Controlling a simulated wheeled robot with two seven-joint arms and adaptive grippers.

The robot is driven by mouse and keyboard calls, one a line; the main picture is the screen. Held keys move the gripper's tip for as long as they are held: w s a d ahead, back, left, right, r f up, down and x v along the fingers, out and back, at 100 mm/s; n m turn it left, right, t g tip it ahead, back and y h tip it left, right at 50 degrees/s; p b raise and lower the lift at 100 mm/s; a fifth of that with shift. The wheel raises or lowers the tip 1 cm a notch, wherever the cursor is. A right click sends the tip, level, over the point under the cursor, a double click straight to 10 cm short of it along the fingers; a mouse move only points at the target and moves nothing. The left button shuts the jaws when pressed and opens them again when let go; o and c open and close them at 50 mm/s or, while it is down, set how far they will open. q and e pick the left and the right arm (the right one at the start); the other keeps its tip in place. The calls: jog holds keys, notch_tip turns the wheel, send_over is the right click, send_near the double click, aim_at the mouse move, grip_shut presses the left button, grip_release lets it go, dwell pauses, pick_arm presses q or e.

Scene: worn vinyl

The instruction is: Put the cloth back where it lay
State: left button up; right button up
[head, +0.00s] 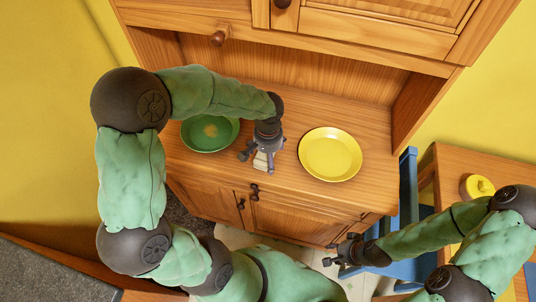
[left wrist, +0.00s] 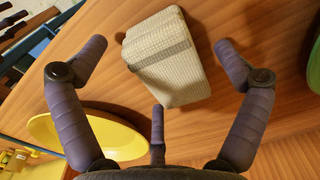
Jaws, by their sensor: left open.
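The cloth (head: 261,161) is a small cream folded pad on the wooden cabinet top, between the green plate (head: 209,133) and the yellow plate (head: 331,154). In the left wrist view the cloth (left wrist: 172,72) shows a woven texture and a grey band, and lies on the wood. My left gripper (head: 262,150) is over the cloth, pointing down. In the left wrist view its fingers (left wrist: 162,46) are spread on both sides of the cloth, apart from it. My right gripper (head: 343,256) is spread and empty, in front of the cabinet at the lower right.
The green plate has a yellowish-brown patch in its middle. A blue chair (head: 408,190) stands right of the cabinet, beside a wooden table with a yellow lidded pot (head: 477,187). An upper cabinet (head: 350,38) overhangs the back of the top.

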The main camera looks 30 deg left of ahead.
pick_arm(q)
jog(key=shift+r, duration=0.2)
jog(key=shift+r+p, duration=3.05)
jog(key=shift+r, duration=0.8)
notch_tip(320, 180, up, 12)
